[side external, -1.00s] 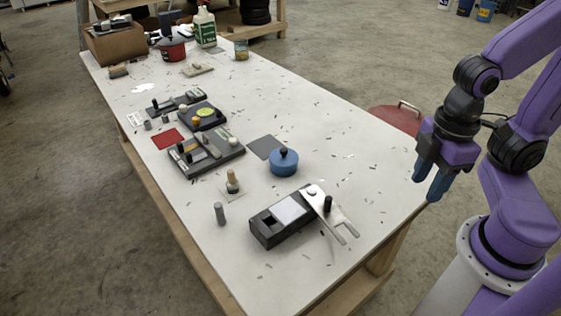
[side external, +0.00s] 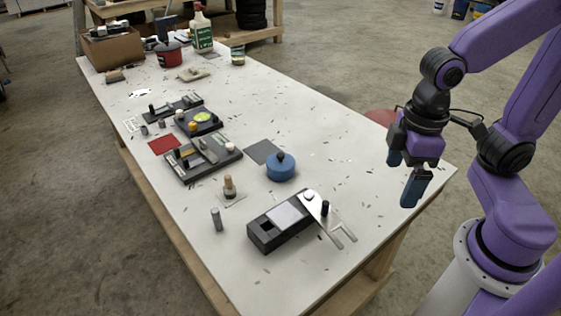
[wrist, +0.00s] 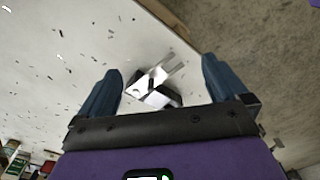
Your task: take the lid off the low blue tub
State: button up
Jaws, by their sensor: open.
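The low blue tub (side external: 281,170) stands on the white table, right of the middle. It is round, and its lid (side external: 281,158) is on, with a dark knob on top. My gripper (side external: 402,180) is open and empty. It hangs in the air at the table's right edge, to the right of the tub and apart from it. In the wrist view my two dark blue fingers (wrist: 162,85) are spread wide, and the tub cannot be made out there.
A dark block with a metal fork plate (side external: 290,218) is in front of the tub; it also shows in the wrist view (wrist: 155,88). A grey peg (side external: 217,219), a wooden-topped peg (side external: 229,187), a grey mat (side external: 262,151) and dark fixtures (side external: 203,158) lie left. Small shavings dot the table.

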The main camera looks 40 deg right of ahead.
jog(key=w+a+r+m, duration=0.1)
jog(key=w+a+m, duration=0.1)
jog(key=w+m, duration=0.25)
jog(key=w+a+r+m, duration=0.1)
jog(key=w+a+m, duration=0.2)
jog(key=w, duration=0.3)
jog(key=m+h, duration=0.2)
jog(key=m, duration=1.6)
send_over(280, 154)
jog(key=a, duration=0.1)
jog(key=f, duration=1.2)
jog(key=shift+s+f, duration=0.35)
jog(key=shift+w+d+f, duration=0.1)
jog(key=shift+d+f, duration=0.05)
jog(key=shift+f, duration=0.75)
jog(key=shift+w+d+f, duration=0.1)
jog(key=shift+d+f, duration=0.05)
jog(key=shift+f, duration=0.7)
jog(key=shift+w+d+f, duration=0.1)
jog(key=shift+d+f, duration=0.05)
jog(key=shift+f, duration=0.75)
jog(key=c, duration=0.8)
